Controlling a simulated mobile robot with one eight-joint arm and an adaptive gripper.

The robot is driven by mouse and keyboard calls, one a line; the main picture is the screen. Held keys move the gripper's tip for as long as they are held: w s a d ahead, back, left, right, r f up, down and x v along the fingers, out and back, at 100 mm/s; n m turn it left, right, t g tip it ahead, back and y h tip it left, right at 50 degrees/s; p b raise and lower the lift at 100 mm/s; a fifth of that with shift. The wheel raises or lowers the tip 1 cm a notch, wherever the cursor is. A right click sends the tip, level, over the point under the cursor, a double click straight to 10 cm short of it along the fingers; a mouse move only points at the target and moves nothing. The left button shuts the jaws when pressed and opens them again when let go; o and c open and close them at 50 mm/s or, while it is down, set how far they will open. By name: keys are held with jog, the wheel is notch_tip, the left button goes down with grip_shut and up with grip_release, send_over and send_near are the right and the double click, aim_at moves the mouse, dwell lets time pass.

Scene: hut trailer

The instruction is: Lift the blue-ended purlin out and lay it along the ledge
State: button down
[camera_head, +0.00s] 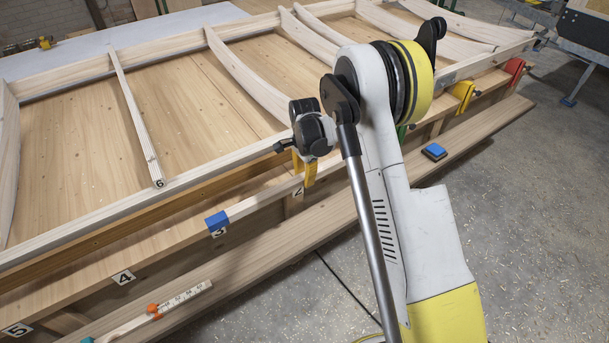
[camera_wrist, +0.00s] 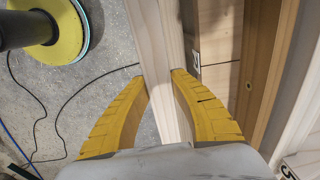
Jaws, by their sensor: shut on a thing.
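The blue-ended purlin is a pale wooden bar with a blue end (camera_head: 217,221) just above the number 3 label on the front rail. Its pale bar (camera_head: 262,199) runs right and back to my gripper (camera_head: 304,174). The yellow fingers are closed around it; in the wrist view the bar (camera_wrist: 157,35) passes between both fingertips (camera_wrist: 160,76). Its far part is hidden behind my arm. I cannot tell whether it touches the rail beneath. A long pale wooden ledge (camera_head: 245,252) runs below the numbered rail.
Yellow (camera_head: 462,91) and red (camera_head: 515,68) ends stick out farther right. A blue block (camera_head: 434,151) sits on the ledge. A marked stick with an orange piece (camera_head: 182,299) lies at front left. A bar labelled 6 (camera_head: 135,115) crosses the frame of curved ribs (camera_head: 245,78).

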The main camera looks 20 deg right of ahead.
jog(key=b, duration=1.2)
send_over(304, 231)
jog(key=shift+d+f, duration=0.1)
jog(key=shift+f, duration=12.4)
jog(key=shift+f, duration=0.2)
jog(key=shift+f, duration=0.65)
jog(key=shift+f, duration=0.25)
jog(key=shift+f, duration=0.75)
jog(key=shift+f, duration=0.75)
jog(key=c, duration=1.1)
grip_release()
jog(key=shift+c, duration=0.2)
